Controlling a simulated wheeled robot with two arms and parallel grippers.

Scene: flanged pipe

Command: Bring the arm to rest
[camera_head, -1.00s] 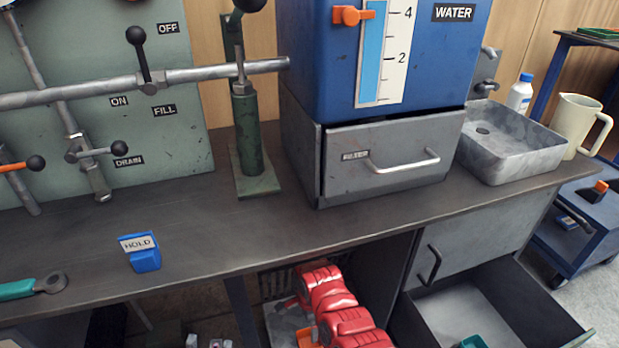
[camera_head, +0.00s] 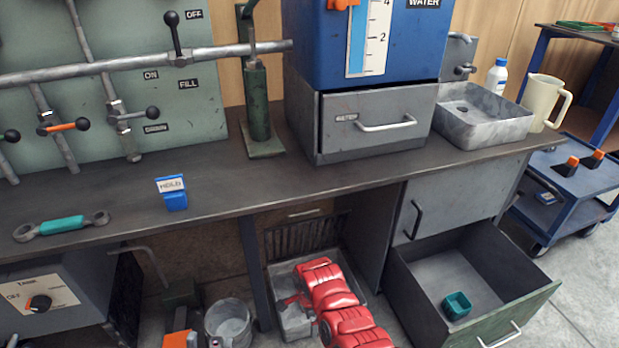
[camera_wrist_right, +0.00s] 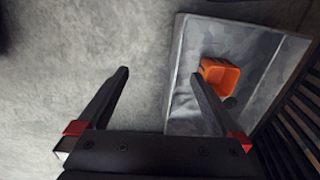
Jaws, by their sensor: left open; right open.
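My red right arm (camera_head: 335,295) reaches in from the bottom of the head view, over a grey bin (camera_head: 292,322) under the bench. Its gripper is hard to make out there. In the right wrist view my right gripper (camera_wrist_right: 160,74) is open, with nothing between its two dark fingers. The cup cannot be made out in the head view now. My left gripper is not seen.
A bucket (camera_head: 228,322) stands left of the bin.

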